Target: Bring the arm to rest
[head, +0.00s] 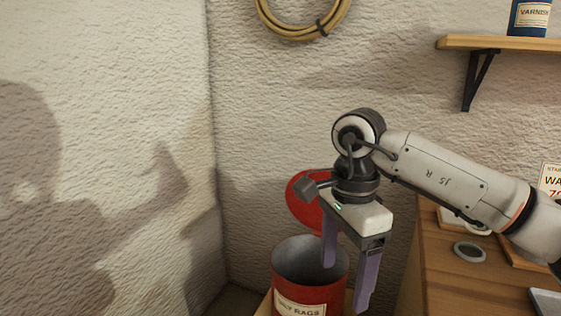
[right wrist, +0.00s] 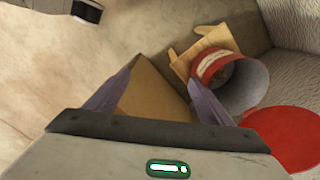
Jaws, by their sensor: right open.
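My right arm reaches in from the right in the head view. My right gripper (head: 346,287) points down, open, with nothing between its purple fingers. It hangs in front of and beside the red rag can (head: 284,292), overlapping its right rim in the picture. In the right wrist view the open fingers (right wrist: 158,78) stand apart over a brown surface, with the can (right wrist: 208,66) to their right. Something brownish shows inside the can there. The can's red lid (head: 301,200) is open behind it. My left gripper is not in view.
A wooden bench (head: 446,290) with a grey ring (head: 469,251) on it lies right of the gripper, below the forearm. The can stands on a wooden support (right wrist: 214,37). A shelf (head: 500,43) with a varnish tin (head: 530,18) and a coiled hose (head: 300,30) are on the wall.

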